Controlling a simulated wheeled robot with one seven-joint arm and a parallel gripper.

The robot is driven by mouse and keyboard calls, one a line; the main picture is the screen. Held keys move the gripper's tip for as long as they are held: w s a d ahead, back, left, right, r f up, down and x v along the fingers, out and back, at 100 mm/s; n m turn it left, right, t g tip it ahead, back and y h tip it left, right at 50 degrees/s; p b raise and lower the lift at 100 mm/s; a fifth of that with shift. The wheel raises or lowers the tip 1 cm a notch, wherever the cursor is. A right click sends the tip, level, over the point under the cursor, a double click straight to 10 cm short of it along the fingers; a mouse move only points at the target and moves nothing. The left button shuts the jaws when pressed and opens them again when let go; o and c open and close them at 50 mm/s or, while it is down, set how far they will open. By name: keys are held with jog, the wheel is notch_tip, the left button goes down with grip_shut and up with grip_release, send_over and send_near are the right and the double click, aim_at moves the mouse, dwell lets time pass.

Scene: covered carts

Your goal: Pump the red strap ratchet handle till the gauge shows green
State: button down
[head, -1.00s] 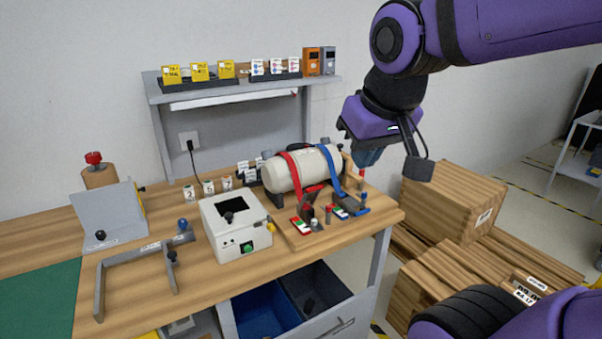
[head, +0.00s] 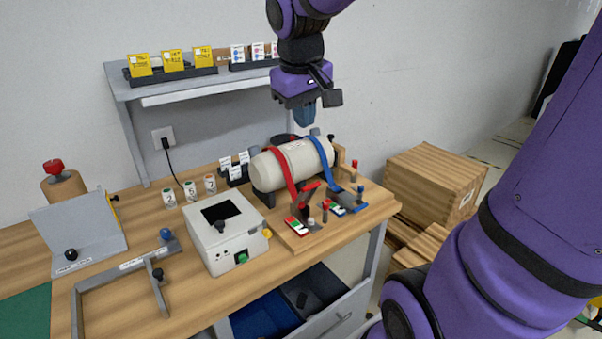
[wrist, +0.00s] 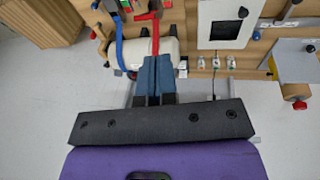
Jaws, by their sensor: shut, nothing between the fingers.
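A cream cylinder (head: 268,172) lies on a wooden board with a red strap (head: 281,166) and a blue strap (head: 319,150) over it. The red ratchet handle (head: 309,187) stands tilted up in front of the cylinder; it also shows in the wrist view (wrist: 147,16). A small gauge (head: 297,226) with red, white and green areas sits by the red ratchet; its reading is too small to tell. My gripper (head: 304,116) is shut and empty, above and behind the cylinder, apart from the handle. In the wrist view its fingertips (wrist: 155,58) overlap the red strap's line.
A white box (head: 228,247) stands to the left. A shelf (head: 200,87) with cards rises at the back. Wooden crates (head: 436,185) are right of the bench.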

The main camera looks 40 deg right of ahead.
jog(key=w+d+f+g+y, duration=0.1)
jog(key=w+d+f+g, duration=0.1)
jog(key=w+d+f, duration=0.5)
jog(key=w+d+f+g+y, duration=0.1)
jog(key=w+d+f, duration=0.25)
jog(key=w, duration=0.65)
jog(key=s+f, duration=0.1)
jog(key=f, duration=0.3)
jog(key=s+f, duration=0.1)
jog(key=f, duration=0.6)
jog(key=shift+s+a+f, duration=0.2)
jog(key=shift+s+f, duration=0.1)
jog(key=shift+s, duration=0.1)
jog(key=shift+s+f, duration=0.55)
